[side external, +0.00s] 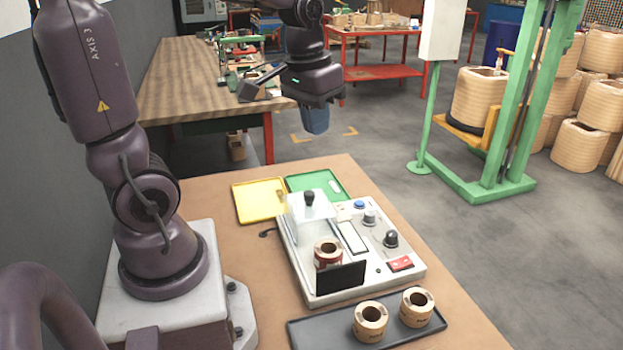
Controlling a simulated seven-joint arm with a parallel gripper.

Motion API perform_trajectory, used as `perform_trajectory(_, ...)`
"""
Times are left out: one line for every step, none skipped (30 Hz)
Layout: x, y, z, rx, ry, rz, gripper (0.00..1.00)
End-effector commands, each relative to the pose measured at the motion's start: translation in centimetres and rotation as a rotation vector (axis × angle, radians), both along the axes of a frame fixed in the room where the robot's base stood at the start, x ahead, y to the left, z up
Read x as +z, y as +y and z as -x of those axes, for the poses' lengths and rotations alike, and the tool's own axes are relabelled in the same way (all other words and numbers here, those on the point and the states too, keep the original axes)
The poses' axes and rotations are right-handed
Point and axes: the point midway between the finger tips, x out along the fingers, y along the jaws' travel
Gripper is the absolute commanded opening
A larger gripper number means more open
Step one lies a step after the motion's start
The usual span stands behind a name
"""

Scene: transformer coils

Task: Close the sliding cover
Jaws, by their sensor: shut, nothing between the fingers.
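The sliding cover (311,222) is a clear box with a black knob on top. It stands at the back left of a light grey test unit (357,284). A coil (327,254) with a reddish band sits on the unit in front of the cover, outside it as far as I can see. A black upright panel (341,277) stands just in front of this coil. My gripper (317,130) is shut and empty, in the air above and behind the cover, well apart from it.
Yellow (243,214) and green (338,195) trays lie behind the unit. Two coils (370,322) (417,307) stand on a dark tray (310,338) in front. The unit's right side carries knobs, a blue button (359,205) and a red switch (400,264).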

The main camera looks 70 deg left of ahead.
Motion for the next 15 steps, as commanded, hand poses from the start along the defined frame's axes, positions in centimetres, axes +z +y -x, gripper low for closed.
perform_trajectory(-0.9, 1.9, -1.0, 0.065, 0.048, 0.026, 0.00)
perform_trajectory(-1.3, 2.9, -1.5, 0.099, 0.071, 0.040, 0.00)
perform_trajectory(-2.0, 4.3, -2.1, 0.145, 0.101, 0.060, 0.00)
perform_trajectory(-2.5, 5.3, -2.6, 0.179, 0.124, 0.074, 0.00)
perform_trajectory(-3.1, 6.4, -3.0, 0.213, 0.145, 0.090, 0.00)
perform_trajectory(-3.9, 7.8, -3.4, 0.261, 0.174, 0.112, 0.00)
perform_trajectory(-4.5, 8.9, -3.7, 0.296, 0.198, 0.128, 0.00)
perform_trajectory(-5.2, 10.0, -4.0, 0.331, 0.217, 0.144, 0.00)
perform_trajectory(-6.2, 11.5, -4.3, 0.377, 0.246, 0.166, 0.00)
perform_trajectory(-6.9, 12.6, -4.5, 0.413, 0.266, 0.184, 0.00)
perform_trajectory(-7.6, 13.6, -4.6, 0.445, 0.284, 0.200, 0.00)
perform_trajectory(-8.5, 14.9, -4.8, 0.486, 0.308, 0.220, 0.00)
perform_trajectory(-9.2, 15.8, -4.9, 0.516, 0.325, 0.235, 0.00)
perform_trajectory(-9.8, 16.6, -5.0, 0.541, 0.339, 0.249, 0.00)
perform_trajectory(-10.4, 17.6, -5.2, 0.576, 0.356, 0.267, 0.00)
